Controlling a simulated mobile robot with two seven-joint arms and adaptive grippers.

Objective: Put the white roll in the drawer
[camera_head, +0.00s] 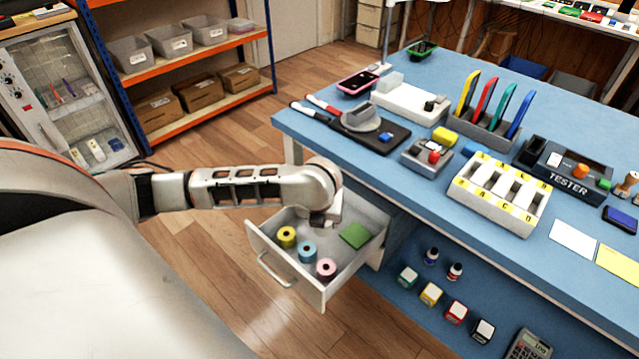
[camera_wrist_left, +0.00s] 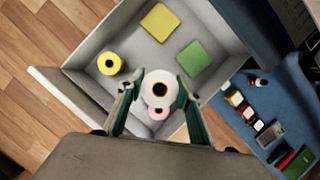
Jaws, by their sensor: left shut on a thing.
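The white roll (camera_wrist_left: 160,89) is between the fingers of my left gripper (camera_wrist_left: 158,92), which is shut on it. In the wrist view it is seen end-on, with its dark core hole showing, above the open drawer (camera_wrist_left: 100,28). In the head view my left gripper (camera_head: 322,219) is over the back part of the drawer (camera_head: 285,278), and the white roll cannot be made out there. Whether the roll touches the drawer floor cannot be told. My right gripper is in neither view.
The drawer holds a yellow roll (camera_head: 287,237), a blue roll (camera_head: 307,252), a pink roll (camera_head: 326,268), a green pad (camera_head: 355,235) and a yellow pad (camera_wrist_left: 159,22). The blue table (camera_head: 450,185) stands right of the drawer. Small boxes (camera_head: 431,294) sit on its lower shelf.

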